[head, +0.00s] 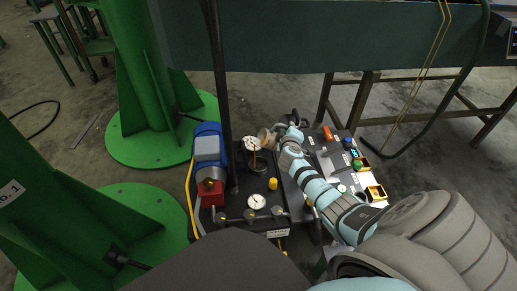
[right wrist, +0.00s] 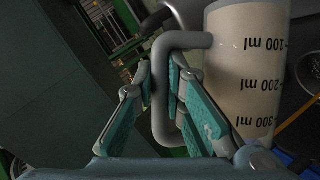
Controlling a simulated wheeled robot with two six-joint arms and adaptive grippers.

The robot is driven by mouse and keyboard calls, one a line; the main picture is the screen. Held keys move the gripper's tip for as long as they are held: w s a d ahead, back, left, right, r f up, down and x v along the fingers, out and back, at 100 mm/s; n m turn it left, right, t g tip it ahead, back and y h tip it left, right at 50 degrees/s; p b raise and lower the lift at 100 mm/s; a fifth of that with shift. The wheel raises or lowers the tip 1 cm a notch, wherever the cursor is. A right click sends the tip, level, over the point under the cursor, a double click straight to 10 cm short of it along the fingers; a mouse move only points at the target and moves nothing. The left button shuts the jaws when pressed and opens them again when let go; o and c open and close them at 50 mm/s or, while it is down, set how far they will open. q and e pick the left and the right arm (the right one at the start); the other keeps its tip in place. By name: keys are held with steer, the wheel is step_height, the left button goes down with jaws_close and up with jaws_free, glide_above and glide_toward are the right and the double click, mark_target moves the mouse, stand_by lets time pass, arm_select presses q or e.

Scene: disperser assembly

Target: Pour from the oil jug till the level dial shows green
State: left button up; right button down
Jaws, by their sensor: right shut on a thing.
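The oil jug (right wrist: 245,70) is a pale cylinder with dark ml marks, seen close in the right wrist view. My right gripper (right wrist: 165,85) is shut on its grey handle (right wrist: 165,110). In the head view the jug (head: 265,136) is small and looks tilted, held by my right gripper (head: 283,133) above the dark machine. A round white face (head: 251,143) with orange on it lies just left of the jug. A white dial (head: 256,201) sits nearer on the machine; I cannot make out green on it. The jug's contents are hidden. My left gripper is out of view.
A blue motor (head: 208,143) with a red block (head: 210,192) stands at the machine's left. A black post (head: 222,90) rises beside it. Green columns (head: 145,60) stand at the left.

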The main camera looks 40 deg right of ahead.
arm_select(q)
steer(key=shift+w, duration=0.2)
arm_select(e)
steer(key=shift+a+r, duration=0.1)
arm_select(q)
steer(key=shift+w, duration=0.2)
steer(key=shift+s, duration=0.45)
arm_select(e)
steer(key=shift+w+r, duration=0.1)
steer(key=shift+r, duration=0.05)
stand_by(0.3)
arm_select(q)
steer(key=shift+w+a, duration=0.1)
arm_select(e)
steer(key=shift+a+r, duration=0.1)
stand_by(0.6)
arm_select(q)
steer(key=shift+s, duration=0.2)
arm_select(e)
steer(key=shift+w+a+r+n+h, duration=0.15)
steer(key=shift+a+r+n+h, duration=0.15)
steer(key=shift+n+h, duration=0.15)
stand_by(2.1)
